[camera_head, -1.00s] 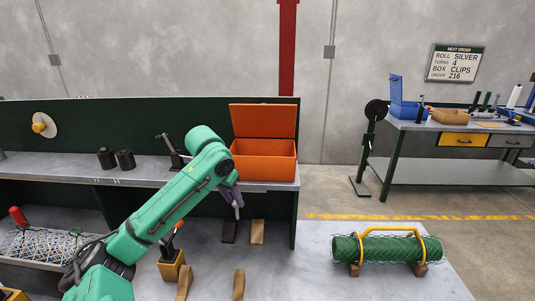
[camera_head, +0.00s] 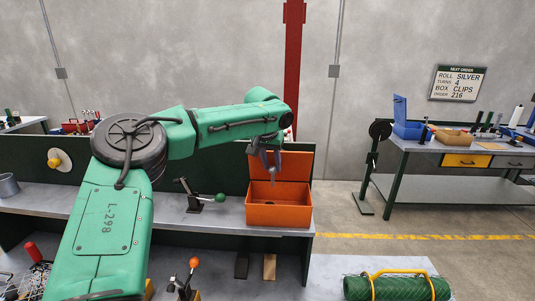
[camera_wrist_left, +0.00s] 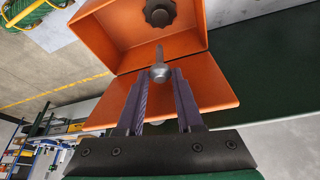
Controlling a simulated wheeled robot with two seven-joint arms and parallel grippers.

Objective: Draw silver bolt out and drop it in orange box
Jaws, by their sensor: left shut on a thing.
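The orange box (camera_head: 279,216) stands on the grey shelf with its lid raised at the back. In the left wrist view its open inside (camera_wrist_left: 112,38) shows. My left gripper (camera_head: 268,162) hangs over the box, in front of the raised lid. It is shut on the silver bolt, whose round silver head and thin shank (camera_wrist_left: 160,71) show between the fingertips in the left wrist view. The bolt is clear of the box floor. A dark scalloped knob (camera_wrist_left: 160,12) shows inside the box. My right gripper is not in view.
A lever with a green knob (camera_head: 220,198) stands on the shelf left of the box. A green mesh roll with a yellow handle (camera_head: 397,288) lies at the lower right. A workbench (camera_head: 450,139) with a blue box (camera_head: 407,130) stands farther right.

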